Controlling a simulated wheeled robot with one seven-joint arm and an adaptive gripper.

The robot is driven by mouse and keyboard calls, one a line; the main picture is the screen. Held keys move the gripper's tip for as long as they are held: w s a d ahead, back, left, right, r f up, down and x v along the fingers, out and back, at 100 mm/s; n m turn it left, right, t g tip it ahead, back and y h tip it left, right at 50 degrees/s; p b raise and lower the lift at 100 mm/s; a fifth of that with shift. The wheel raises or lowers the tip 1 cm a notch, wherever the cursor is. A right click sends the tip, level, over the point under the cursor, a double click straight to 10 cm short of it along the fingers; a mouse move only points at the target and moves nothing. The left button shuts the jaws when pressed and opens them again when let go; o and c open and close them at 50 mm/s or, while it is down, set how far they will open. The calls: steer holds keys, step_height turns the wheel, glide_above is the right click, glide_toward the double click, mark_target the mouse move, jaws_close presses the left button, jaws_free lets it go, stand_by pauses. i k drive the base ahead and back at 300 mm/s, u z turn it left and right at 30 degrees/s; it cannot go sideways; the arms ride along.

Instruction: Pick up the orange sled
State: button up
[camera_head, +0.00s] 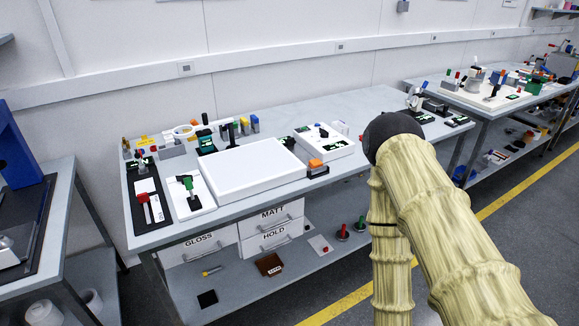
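An orange block on a dark base, which looks like the orange sled (316,164), sits near the front edge of the workbench (343,165). It is just right of the white light panel (250,172) and in front of a white box with small parts on top (325,148). Its small size hides its finer shape. My arm shows at the right, bent at a dark joint, with its lower part running out of the bottom of the picture. My gripper is not in view.
A red-handled tool (145,208) and a green-handled tool (188,184) stand at the bench's left. Drawers (272,228) and a lower shelf (240,290) are below. The benchtop right of the orange sled has bare space. Other benches stand left and right.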

mark_target(315, 163)
steer(key=u, duration=1.6)
steer(key=i, duration=1.1)
steer(key=z, duration=1)
